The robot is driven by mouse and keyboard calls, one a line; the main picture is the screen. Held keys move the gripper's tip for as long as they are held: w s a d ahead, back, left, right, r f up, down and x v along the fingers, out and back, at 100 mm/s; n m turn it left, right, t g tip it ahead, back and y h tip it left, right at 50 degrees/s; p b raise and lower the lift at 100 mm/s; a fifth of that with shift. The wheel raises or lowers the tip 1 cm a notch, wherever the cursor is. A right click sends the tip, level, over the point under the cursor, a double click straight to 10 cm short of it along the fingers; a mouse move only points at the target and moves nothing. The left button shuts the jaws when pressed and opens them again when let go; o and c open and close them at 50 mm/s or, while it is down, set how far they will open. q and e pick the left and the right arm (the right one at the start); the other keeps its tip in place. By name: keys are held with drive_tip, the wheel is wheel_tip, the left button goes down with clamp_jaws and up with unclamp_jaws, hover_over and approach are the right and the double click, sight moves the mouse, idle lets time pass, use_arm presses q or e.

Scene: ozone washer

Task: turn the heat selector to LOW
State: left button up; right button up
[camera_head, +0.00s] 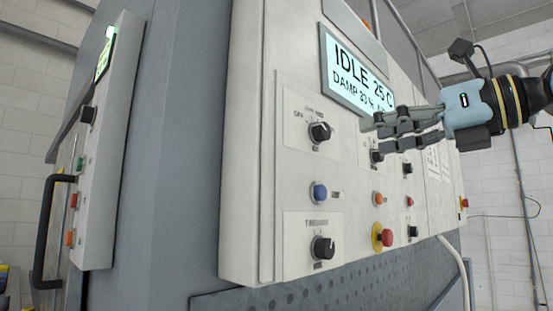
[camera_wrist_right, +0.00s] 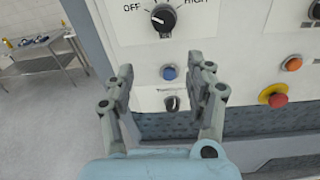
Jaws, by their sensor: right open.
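The heat selector (camera_head: 320,132) is a round black knob on the cream control panel, with OFF printed at its upper left. It also shows at the top of the right wrist view (camera_wrist_right: 162,18), between the words OFF and HIGH. I cannot tell for sure which mark its pointer faces. My right gripper (camera_head: 370,135) is open and empty, to the right of the knob in the head view and apart from it. In the right wrist view its fingers (camera_wrist_right: 167,72) stand either side of a blue button, below the knob. My left gripper is in neither view.
A blue button (camera_head: 319,193) and a lower black knob (camera_head: 322,248) sit below the selector. A red mushroom button (camera_head: 386,238) is at lower right. A display (camera_head: 355,75) reading IDLE is above. A side panel with a black handle (camera_head: 44,235) stands at left.

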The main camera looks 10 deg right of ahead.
sight(326, 130)
drive_tip(key=shift+t, duration=0.3)
drive_tip(key=w+a+r+p, duration=0.1)
drive_tip(key=w, duration=0.1)
drive_tip(key=w+a+p, duration=0.1)
drive_tip(key=w+a, duration=0.1)
drive_tip(key=w+a+r+p, duration=0.1)
drive_tip(key=w+p, duration=0.1)
drive_tip(key=shift+w+a+r, duration=0.15)
drive_tip(key=shift+w+r, duration=0.15)
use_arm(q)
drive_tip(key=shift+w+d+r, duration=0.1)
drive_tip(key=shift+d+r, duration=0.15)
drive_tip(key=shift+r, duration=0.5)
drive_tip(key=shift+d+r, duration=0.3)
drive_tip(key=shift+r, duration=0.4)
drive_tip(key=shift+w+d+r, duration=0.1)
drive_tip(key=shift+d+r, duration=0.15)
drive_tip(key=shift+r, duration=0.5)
use_arm(e)
drive_tip(key=shift+w+a+f, duration=0.1)
drive_tip(key=shift+w+a, duration=0.35)
drive_tip(key=shift+w, duration=0.15)
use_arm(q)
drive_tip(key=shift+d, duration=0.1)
use_arm(e)
clamp_jaws()
